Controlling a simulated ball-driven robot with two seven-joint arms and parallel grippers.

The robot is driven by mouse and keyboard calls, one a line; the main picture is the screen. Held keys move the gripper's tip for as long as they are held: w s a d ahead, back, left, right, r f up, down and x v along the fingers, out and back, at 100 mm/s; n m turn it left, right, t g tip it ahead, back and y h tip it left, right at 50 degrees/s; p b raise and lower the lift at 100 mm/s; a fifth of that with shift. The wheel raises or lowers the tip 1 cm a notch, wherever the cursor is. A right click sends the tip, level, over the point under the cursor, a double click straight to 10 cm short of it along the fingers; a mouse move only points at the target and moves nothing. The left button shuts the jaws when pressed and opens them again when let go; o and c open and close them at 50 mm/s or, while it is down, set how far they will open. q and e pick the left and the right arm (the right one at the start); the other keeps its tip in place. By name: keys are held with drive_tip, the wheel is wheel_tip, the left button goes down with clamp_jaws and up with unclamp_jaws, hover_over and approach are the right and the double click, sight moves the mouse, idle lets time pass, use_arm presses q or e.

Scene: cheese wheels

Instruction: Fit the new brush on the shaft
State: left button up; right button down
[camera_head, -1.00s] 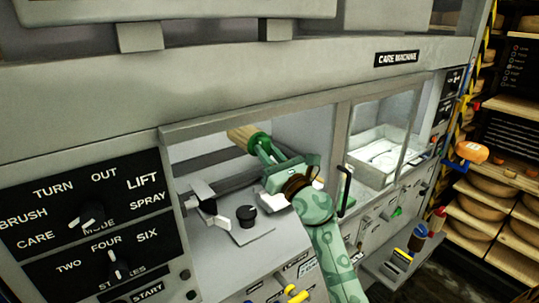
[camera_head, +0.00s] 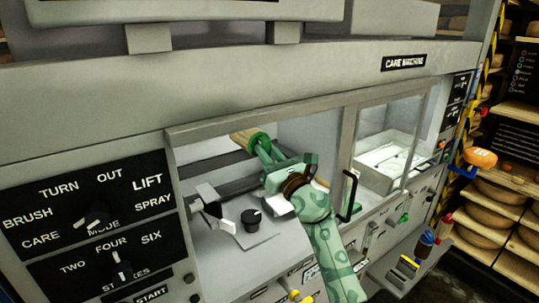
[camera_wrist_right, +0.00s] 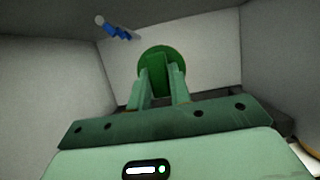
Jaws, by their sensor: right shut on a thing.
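My right gripper (camera_head: 265,152) reaches through the left opening of the care machine (camera_head: 404,62). It is shut on a brush (camera_head: 243,140) with tan bristles and a green round back. In the head view the bristles point up and to the left. In the right wrist view the gripper fingers (camera_wrist_right: 160,90) close on the brush's green back (camera_wrist_right: 163,60); its bristles are hidden there. A thin blue-and-white rod (camera_wrist_right: 118,30) shows at the upper left of the wrist view, apart from the brush; I cannot tell whether it is the shaft. My left gripper is not in view.
A black knob (camera_head: 251,217) and a white-and-black fitting (camera_head: 211,202) stand below the gripper inside the opening. A window frame post (camera_head: 346,142) and a black handle (camera_head: 349,196) are close to my right arm. A pale tray (camera_head: 390,160) sits behind the right window.

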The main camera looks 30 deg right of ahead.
drive_tip(key=shift+w, duration=0.4)
drive_tip(key=c, duration=1.2)
unclamp_jaws()
drive_tip(key=shift+s, duration=0.1)
drive_tip(key=b+v, duration=0.2)
drive_tip(key=v, duration=1.4)
